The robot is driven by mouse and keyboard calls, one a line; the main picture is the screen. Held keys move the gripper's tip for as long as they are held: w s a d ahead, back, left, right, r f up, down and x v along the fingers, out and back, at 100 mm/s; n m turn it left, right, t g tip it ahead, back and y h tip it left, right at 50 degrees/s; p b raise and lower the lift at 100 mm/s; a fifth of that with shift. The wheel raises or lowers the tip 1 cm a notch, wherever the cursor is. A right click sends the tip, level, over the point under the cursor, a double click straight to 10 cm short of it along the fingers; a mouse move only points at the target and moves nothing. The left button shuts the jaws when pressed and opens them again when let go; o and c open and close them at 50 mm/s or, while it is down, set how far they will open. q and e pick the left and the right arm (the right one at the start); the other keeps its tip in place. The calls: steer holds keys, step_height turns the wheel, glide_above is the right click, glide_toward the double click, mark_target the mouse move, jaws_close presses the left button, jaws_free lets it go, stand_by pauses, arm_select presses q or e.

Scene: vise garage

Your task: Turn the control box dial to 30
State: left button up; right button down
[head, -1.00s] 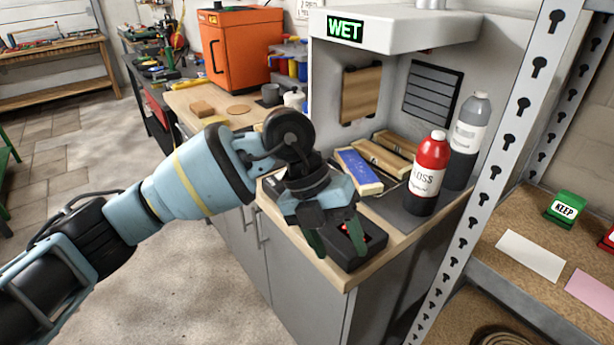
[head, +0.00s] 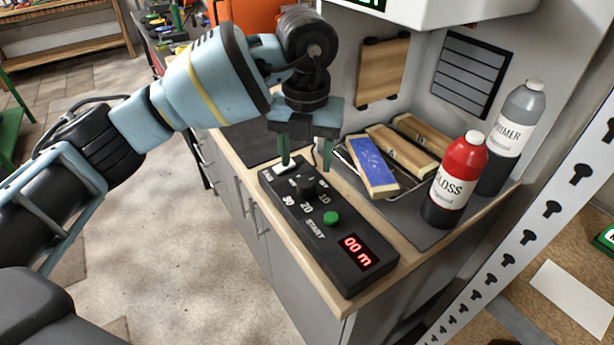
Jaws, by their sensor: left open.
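The black control box (head: 330,262) lies on the wooden counter near its front edge. Its black dial (head: 306,187) is at the far part of the box, with white marks 10, 20 and 30 around it. A green start button (head: 331,218) and a red display (head: 357,252) reading "00 m" are nearer. I cannot tell exactly where the dial points. My left gripper (head: 306,166) is open, fingers pointing down, above and just beyond the dial; one finger is left of it and one right. It looks empty. My right gripper is not in view.
A red gloss bottle (head: 455,181) and a grey primer bottle (head: 512,135) stand right on a dark mat. A blue-topped block (head: 373,166) and wooden blocks (head: 402,150) sit in a tray behind the box. A perforated metal post (head: 545,215) rises at the right.

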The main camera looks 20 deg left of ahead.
mark_target(306, 181)
arm_select(q)
step_height(306, 181, down, 6)
steer(key=shift+w+f, duration=0.1)
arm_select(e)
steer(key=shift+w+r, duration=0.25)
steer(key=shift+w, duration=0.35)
arm_select(q)
steer(key=c, duration=1)
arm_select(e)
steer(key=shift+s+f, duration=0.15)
